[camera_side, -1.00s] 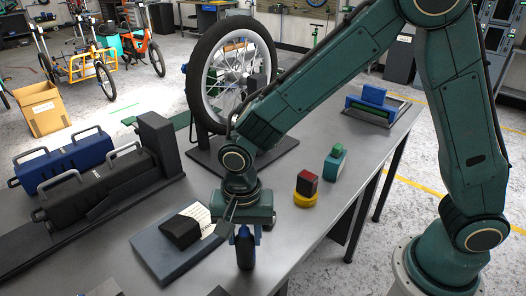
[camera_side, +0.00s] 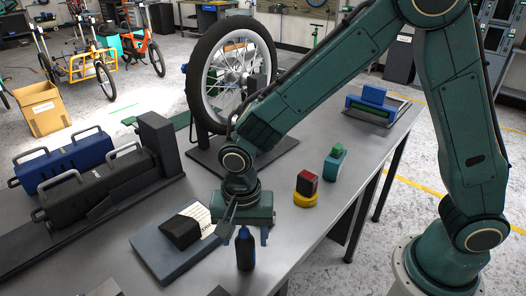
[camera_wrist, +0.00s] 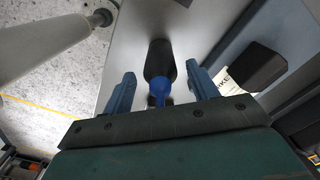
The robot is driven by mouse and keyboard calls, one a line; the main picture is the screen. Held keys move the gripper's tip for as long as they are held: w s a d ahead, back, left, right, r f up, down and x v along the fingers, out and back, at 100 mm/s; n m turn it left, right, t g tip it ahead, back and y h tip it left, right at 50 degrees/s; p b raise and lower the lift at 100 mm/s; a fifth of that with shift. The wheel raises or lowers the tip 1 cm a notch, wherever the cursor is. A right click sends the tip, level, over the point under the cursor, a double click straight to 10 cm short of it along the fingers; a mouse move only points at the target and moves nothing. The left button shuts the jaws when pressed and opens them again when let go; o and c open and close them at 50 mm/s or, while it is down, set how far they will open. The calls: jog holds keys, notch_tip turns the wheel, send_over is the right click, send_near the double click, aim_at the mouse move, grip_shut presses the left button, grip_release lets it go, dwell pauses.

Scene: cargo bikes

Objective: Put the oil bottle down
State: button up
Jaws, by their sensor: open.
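The oil bottle (camera_side: 245,252) is dark with a blue top and stands upright on the grey bench near its front edge. It also shows in the wrist view (camera_wrist: 160,62), with its blue nozzle toward my gripper. My gripper (camera_side: 247,232) is open around the top of the bottle. In the wrist view the two blue fingers (camera_wrist: 163,88) stand on either side of the bottle with a gap on each side.
A blue-grey tray (camera_side: 150,262) with a black block (camera_side: 181,231) lies just left of the bottle. A red and black block on a yellow round base (camera_side: 305,200) and a teal item (camera_side: 335,165) stand to the right. A wheel on a stand (camera_side: 196,85) is behind.

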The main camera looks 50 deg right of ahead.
notch_tip(320, 180, up, 12)
jog(key=shift+f, duration=0.1)
dwell(0.5)
dwell(0.5)
jog(key=s+d+r+n+t, duration=0.1)
jog(key=s+d+r+n, duration=0.1)
jog(key=s+d+r, duration=0.3)
jog(key=s+d+r+n+t, duration=0.1)
jog(key=d+r+n, duration=0.15)
jog(key=d, duration=0.45)
jog(key=s+d+n+t, duration=0.3)
jog(key=s+d+n, duration=0.2)
jog(key=s+d, duration=0.3)
jog(key=shift+s+r+t, duration=0.25)
jog(key=shift+s+t, duration=0.05)
jog(key=shift+s, duration=0.5)
